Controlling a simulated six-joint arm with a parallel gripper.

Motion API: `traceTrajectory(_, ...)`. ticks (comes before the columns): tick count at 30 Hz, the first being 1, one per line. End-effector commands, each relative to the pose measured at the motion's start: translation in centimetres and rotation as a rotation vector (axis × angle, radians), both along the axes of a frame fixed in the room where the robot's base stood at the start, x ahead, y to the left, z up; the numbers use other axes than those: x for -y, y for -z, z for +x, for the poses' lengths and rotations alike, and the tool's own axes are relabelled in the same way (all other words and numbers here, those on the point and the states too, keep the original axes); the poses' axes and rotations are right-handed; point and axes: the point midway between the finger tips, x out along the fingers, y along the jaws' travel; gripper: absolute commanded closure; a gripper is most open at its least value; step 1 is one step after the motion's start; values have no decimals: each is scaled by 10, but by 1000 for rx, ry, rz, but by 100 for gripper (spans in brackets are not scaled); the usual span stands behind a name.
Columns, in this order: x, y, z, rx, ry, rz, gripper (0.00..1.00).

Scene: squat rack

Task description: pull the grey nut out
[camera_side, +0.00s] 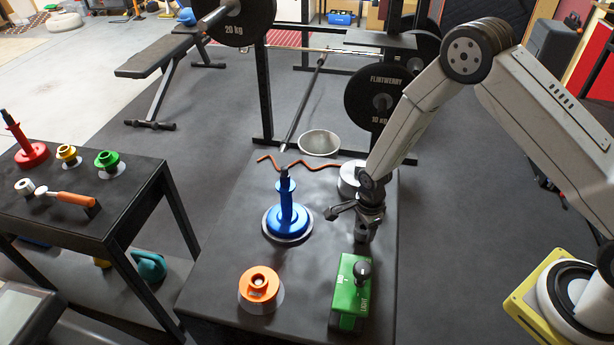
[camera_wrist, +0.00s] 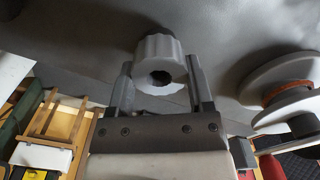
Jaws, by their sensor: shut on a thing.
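The grey nut (camera_wrist: 158,52) is a ribbed, pale grey ring with a dark central hole. In the wrist view it sits between the two fingers of my gripper (camera_wrist: 161,66), which is shut on it. In the side view my gripper (camera_side: 352,217) is above the dark work table (camera_side: 225,225), behind the green block (camera_side: 346,292) and right of the blue stepped part (camera_side: 287,217). I cannot make out the nut clearly in the side view. Whether it still touches any seat below is not clear.
A silver round part (camera_side: 348,177) stands just behind my gripper. An orange ring part (camera_side: 259,286) is at the table's front left. A grey bowl (camera_side: 319,142) and a bent copper-coloured rod (camera_side: 300,164) lie toward the back. A side table (camera_side: 70,225) stands left, beyond a gap.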

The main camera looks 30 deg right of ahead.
Motion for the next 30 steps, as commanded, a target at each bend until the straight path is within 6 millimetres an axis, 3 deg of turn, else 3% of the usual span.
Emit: traceTrajectory(30,0,-8,0,1,0,0,100)
